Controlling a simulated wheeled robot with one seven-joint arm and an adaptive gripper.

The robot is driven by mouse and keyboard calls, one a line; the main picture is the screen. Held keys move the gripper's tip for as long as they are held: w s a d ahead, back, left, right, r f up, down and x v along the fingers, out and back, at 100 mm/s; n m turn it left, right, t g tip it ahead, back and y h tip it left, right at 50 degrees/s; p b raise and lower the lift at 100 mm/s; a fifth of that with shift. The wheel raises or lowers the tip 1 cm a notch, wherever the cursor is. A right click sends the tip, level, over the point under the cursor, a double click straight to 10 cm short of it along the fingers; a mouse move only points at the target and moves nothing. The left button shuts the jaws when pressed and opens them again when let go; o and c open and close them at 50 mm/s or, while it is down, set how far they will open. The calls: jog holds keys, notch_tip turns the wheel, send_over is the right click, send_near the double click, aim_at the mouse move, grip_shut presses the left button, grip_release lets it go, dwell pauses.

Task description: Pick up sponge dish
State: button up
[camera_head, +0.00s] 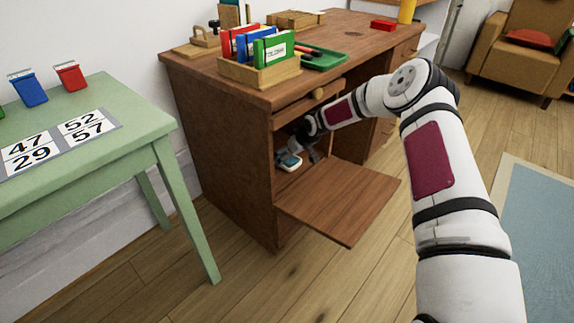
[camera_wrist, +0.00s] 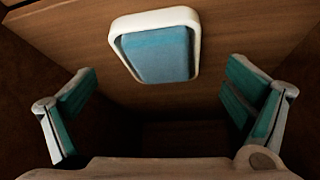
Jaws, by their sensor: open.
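The sponge dish (camera_wrist: 189,20) is a white dish with rounded corners holding a blue sponge (camera_wrist: 157,56). In the wrist view it lies on the wooden cabinet floor, at the top middle, ahead of and between the fingers. In the head view the sponge dish (camera_head: 289,162) sits inside the open desk cabinet, near its left side. My gripper (camera_wrist: 160,108) is open and empty, with teal finger pads spread wide on both sides. In the head view my gripper (camera_head: 309,150) is inside the cabinet, close to the dish and partly in shadow.
The desk's (camera_head: 220,140) cabinet door (camera_head: 340,203) is folded down like a shelf. The cabinet walls and top closely surround my gripper. A green table (camera_head: 130,120) with number cards stands at the left. Books in a wooden holder and a green tray (camera_head: 322,60) are on the desktop.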

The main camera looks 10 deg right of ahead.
jog(key=shift+b+x, duration=0.4)
jog(key=shift+x, duration=0.75)
jog(key=c, duration=1.5)
jog(key=shift+s+r, duration=0.1)
